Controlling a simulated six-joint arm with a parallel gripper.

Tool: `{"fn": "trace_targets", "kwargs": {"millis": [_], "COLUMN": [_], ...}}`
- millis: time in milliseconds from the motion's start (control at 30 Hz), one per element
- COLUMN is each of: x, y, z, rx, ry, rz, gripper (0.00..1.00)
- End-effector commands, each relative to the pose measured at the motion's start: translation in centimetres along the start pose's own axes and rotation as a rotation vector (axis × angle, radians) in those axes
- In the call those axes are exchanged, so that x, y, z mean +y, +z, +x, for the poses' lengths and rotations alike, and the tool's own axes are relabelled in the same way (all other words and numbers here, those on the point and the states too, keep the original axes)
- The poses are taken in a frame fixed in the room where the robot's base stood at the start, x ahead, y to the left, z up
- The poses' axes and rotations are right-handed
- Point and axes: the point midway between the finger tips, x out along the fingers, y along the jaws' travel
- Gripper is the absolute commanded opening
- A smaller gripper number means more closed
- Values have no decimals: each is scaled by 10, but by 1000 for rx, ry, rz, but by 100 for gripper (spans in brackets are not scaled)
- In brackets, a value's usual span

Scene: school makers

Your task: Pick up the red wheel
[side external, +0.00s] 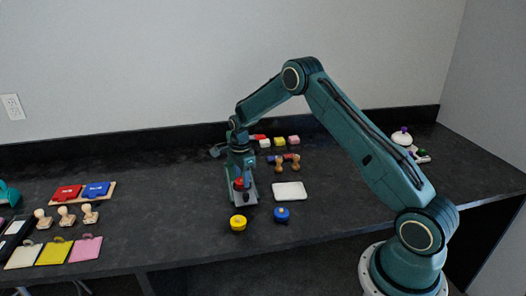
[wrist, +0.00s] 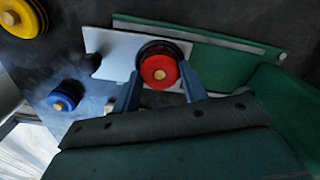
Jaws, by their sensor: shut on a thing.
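The red wheel (wrist: 160,68) has a dark tyre and a tan hub; it sits between the two blue fingers of my gripper (wrist: 158,88) in the wrist view. My gripper is shut on it. In the side view the red wheel (side external: 239,183) shows small at my gripper (side external: 241,187), partly covered by the fingers, over a grey and green plate (side external: 249,198). I cannot tell whether the wheel is clear of the plate. A yellow wheel (side external: 238,223) and a blue wheel (side external: 282,214) stand apart in front; they also show at left in the wrist view.
A white tray (side external: 290,191) lies right of my gripper. Small coloured blocks (side external: 279,141) and a wooden piece (side external: 284,162) are behind. Stamps (side external: 66,216), ink pads (side external: 66,192) and coloured tagged boards (side external: 54,251) fill the left. The table right of the tray is mostly clear.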

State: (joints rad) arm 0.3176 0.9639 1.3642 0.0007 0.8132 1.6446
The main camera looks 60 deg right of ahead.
Motion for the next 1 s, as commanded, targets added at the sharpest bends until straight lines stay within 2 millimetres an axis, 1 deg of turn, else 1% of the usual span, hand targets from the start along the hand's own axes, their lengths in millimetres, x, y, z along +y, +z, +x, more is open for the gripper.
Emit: {"fn": "trace_targets", "kwargs": {"millis": [167,267,467,667,1000], "x": [0,0,-1,-1,-1], "y": [0,0,0,0,0], "z": [-4,-10,-34,-72,-145], "rx": [0,0,0,-1,-1], "ry": [-1,-1,-3,-5,-4], "rz": [0,0,0,0,0], "gripper": [17,17,17,17,17]}}
